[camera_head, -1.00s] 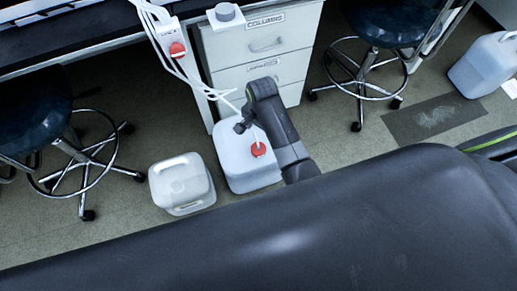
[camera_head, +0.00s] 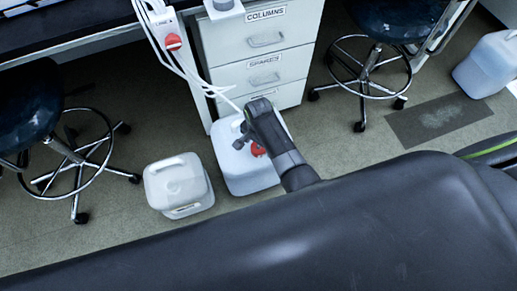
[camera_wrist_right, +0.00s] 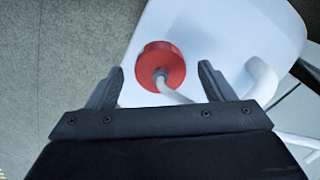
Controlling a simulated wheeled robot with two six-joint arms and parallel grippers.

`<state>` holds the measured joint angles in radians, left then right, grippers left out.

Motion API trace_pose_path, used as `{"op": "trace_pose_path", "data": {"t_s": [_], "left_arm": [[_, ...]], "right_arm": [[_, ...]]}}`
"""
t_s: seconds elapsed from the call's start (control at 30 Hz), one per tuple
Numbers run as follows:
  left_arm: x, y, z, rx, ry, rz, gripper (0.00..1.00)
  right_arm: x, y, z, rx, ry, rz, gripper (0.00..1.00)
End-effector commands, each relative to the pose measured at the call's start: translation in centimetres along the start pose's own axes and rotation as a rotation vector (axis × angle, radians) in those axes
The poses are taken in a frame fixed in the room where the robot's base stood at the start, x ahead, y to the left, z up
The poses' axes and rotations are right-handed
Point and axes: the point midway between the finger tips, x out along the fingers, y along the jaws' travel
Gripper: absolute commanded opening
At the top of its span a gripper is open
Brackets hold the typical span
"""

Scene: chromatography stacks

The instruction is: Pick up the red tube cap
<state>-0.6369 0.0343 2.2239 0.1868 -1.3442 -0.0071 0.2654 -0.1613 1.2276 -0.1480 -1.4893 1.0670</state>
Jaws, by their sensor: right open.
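The red tube cap (camera_wrist_right: 160,66) sits on top of a white container with a pale tube running out of its middle. In the head view the cap (camera_head: 257,150) is partly hidden behind my right arm. The white container (camera_head: 243,174) stands on the floor in front of the drawers; it also shows in the right wrist view (camera_wrist_right: 222,28). My right gripper (camera_wrist_right: 162,78) is open, its two fingers apart, with the cap between and just beyond the fingertips. In the head view my right gripper (camera_head: 240,138) is above the container. My left gripper is not in view.
A smaller white container (camera_head: 178,183) stands to the left on the floor. A drawer cabinet (camera_head: 258,60) is behind, with white tubes (camera_head: 190,70) hanging beside it. A left stool (camera_head: 75,150) and a right stool (camera_head: 365,75) flank the area.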

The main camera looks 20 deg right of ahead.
Motion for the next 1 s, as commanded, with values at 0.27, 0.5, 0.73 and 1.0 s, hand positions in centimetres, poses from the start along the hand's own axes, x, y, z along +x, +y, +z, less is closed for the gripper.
{"op": "trace_pose_path", "data": {"t_s": [0.27, 0.5, 0.73, 1.0], "left_arm": [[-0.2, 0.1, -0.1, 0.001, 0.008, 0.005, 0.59], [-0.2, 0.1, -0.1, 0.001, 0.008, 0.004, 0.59], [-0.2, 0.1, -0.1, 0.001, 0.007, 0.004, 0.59], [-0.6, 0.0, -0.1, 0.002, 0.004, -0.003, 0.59]], "right_arm": [[0.3, 0.0, 0.0, 0.000, 0.000, -0.001, 0.75], [0.3, 0.0, 0.0, 0.000, 0.001, -0.001, 0.46], [0.3, 0.0, 0.0, 0.000, 0.001, -0.001, 0.25], [-0.7, -0.1, 0.0, 0.000, 0.001, -0.003, 0.25]]}}
